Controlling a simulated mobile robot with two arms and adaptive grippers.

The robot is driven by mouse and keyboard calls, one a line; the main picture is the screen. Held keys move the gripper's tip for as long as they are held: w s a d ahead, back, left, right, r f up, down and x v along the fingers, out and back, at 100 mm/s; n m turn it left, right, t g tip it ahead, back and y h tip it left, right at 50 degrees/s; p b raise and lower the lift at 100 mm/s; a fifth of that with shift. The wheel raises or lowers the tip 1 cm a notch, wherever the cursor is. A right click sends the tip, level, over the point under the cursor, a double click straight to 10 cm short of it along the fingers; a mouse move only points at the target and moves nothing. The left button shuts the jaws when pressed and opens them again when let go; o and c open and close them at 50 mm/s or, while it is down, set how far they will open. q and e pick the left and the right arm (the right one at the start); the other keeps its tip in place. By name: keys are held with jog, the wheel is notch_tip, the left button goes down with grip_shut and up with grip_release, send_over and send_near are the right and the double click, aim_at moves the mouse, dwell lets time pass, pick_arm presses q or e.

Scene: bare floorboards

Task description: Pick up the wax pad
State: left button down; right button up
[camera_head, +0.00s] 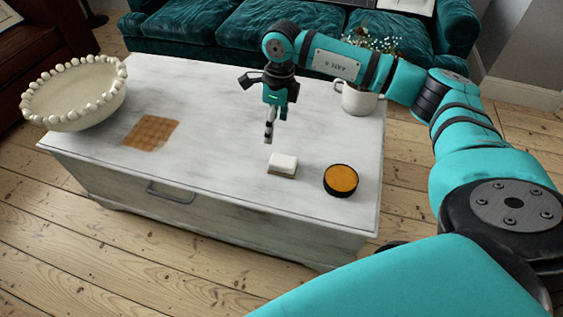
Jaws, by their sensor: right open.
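A round pad with an orange top and black side (341,180), which looks like the wax pad, lies flat near the front right of the white chest's top (225,165). My right gripper (269,134) points down above the chest, behind and left of the round pad and apart from it. It is open and nothing shows in it, though its fingers are seen nearly edge-on. My left gripper is not in view.
A white block on a tan base (283,164) lies left of the round pad. A brown checked square (151,132) and a beaded cream bowl (74,97) are on the left. A white pot with flowers (359,99) stands at the back right. A teal sofa (185,30) is behind.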

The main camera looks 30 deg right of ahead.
jog(key=d+h, duration=0.1)
jog(key=d, duration=0.2)
jog(key=b, duration=0.3)
send_near(283, 160)
notch_tip(283, 160, down, 6)
jog(key=shift+w+r, duration=0.1)
jog(key=shift+w, duration=0.1)
notch_tip(283, 160, down, 5)
jog(key=shift+r+b, duration=0.2)
jog(key=shift+b, duration=0.2)
jog(key=shift+f, duration=0.1)
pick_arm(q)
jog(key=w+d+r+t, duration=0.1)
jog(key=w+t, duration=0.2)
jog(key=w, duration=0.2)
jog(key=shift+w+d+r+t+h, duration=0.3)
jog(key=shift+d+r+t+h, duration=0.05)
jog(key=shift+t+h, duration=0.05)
pick_arm(e)
jog(key=shift+c, duration=0.3)
jog(key=c, duration=1.3)
jog(key=shift+c, duration=0.2)
